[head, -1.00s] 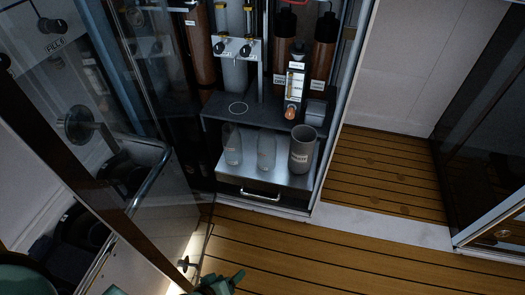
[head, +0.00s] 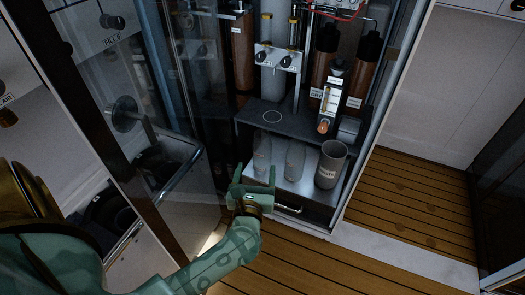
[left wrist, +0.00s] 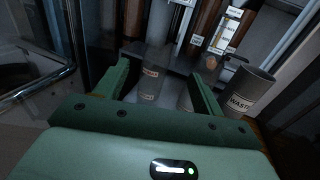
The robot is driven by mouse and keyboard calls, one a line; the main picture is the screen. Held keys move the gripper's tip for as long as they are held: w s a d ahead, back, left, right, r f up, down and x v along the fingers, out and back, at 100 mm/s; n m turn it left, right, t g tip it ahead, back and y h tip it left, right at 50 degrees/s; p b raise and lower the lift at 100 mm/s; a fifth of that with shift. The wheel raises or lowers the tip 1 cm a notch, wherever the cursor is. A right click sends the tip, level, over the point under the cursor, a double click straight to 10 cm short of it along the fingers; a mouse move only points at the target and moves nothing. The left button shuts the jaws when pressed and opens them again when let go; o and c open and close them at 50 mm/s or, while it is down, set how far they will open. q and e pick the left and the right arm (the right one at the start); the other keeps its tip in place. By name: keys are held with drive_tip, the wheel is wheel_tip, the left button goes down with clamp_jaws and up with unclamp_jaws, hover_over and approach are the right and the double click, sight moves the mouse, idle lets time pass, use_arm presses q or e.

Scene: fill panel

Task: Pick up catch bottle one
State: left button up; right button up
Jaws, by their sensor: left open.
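Two clear bottles stand upright side by side on the silver lower shelf (head: 300,188); their labels are too small to read, so I cannot tell which is catch bottle one. The left bottle (head: 262,148) also shows in the left wrist view (left wrist: 152,80), between my fingers in the picture. The right bottle (head: 295,160) is partly hidden by a finger in the left wrist view (left wrist: 185,100). My green left gripper (head: 255,172) is open and empty in front of the left bottle, apart from it as far as I can tell. My right gripper is not in view.
A grey waste cup (head: 330,165) stands right of the bottles. A dark upper shelf (head: 258,112) with a white ring mark sits above and behind. A clear door with a rail (head: 180,172) stands open on the left. Wooden floor (head: 270,262) lies free in front.

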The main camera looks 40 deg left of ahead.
use_arm(q)
drive_tip(key=b, duration=0.2)
approach(263, 132)
drive_tip(key=x, duration=0.3)
drive_tip(key=shift+w+a, duration=0.15)
drive_tip(key=shift+w, duration=0.15)
drive_tip(key=shift+w+a, duration=0.15)
drive_tip(key=shift+w, duration=0.05)
drive_tip(key=b+x, duration=0.2)
drive_tip(key=x, duration=0.2)
drive_tip(key=shift+w+a+f, duration=0.1)
drive_tip(key=shift+w+f, duration=0.05)
drive_tip(key=shift+w, duration=0.2)
drive_tip(key=shift+w+a, duration=0.1)
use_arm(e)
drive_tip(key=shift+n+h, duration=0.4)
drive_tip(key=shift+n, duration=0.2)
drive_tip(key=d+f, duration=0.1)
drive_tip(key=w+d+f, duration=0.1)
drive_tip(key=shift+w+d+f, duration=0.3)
use_arm(q)
drive_tip(key=c, duration=1.3)
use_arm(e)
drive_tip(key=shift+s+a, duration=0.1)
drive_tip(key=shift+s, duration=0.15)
